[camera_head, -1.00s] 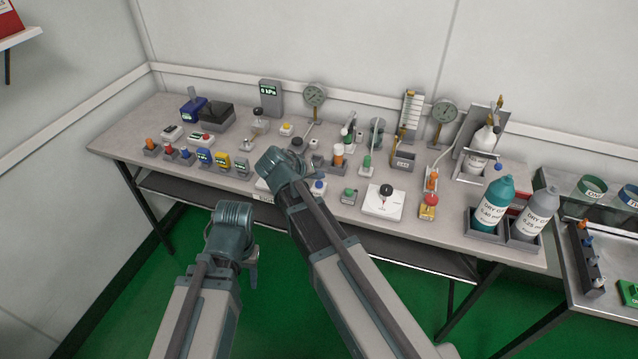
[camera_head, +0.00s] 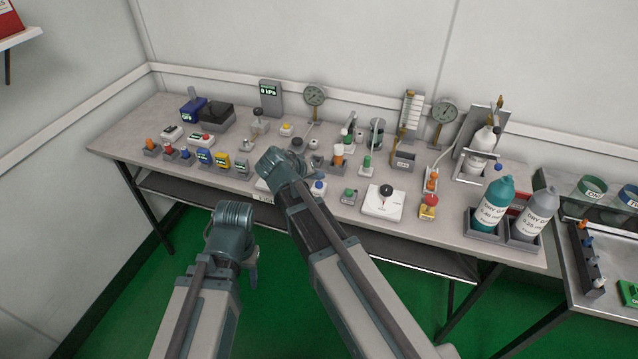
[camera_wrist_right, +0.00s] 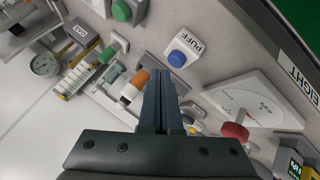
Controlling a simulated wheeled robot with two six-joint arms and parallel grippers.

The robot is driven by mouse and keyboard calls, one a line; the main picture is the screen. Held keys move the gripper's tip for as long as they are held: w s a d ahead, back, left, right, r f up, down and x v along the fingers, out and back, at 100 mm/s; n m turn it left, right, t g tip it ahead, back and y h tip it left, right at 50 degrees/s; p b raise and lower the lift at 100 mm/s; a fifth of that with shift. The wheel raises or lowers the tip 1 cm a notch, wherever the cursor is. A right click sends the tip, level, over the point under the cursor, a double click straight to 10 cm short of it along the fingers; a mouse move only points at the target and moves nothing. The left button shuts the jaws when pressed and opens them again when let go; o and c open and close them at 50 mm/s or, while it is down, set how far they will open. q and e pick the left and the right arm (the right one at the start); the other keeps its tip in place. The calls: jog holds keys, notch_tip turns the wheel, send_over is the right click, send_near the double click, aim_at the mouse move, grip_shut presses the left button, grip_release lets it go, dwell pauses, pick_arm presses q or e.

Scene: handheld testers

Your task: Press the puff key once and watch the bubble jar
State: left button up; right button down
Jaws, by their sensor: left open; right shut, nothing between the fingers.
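The puff key is a blue button on a white base marked PUFF (camera_wrist_right: 180,56), seen in the right wrist view. It also shows in the head view (camera_head: 318,187), just right of my right wrist. My right gripper (camera_wrist_right: 160,76) is shut and empty, its tips beside the key in the picture and apart from it; the height gap cannot be told. In the head view my right wrist hides its fingers. My left gripper (camera_head: 252,272) hangs in front of the bench, away from the key, its fingers only partly seen. A glass-like cylinder (camera_head: 377,132) at the back may be the bubble jar; its contents are unclear.
The bench (camera_head: 130,142) is crowded with small testers. A white dial plate with a black knob (camera_head: 384,203) and a green button (camera_head: 349,196) lie near the key. Two bottles (camera_head: 492,205) stand at the right. Green floor lies open in front.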

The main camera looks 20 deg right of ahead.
dwell(0.4)
jog(key=shift+f+b, duration=0.45)
jog(key=shift+f+b, duration=0.45)
dwell(0.6)
jog(key=shift+r, duration=0.15)
jog(key=shift+r+p, duration=0.75)
jog(key=shift+p, duration=0.15)
jog(key=shift+r, duration=0.15)
notch_tip(320, 180, up, 5)
jog(key=p, duration=0.5)
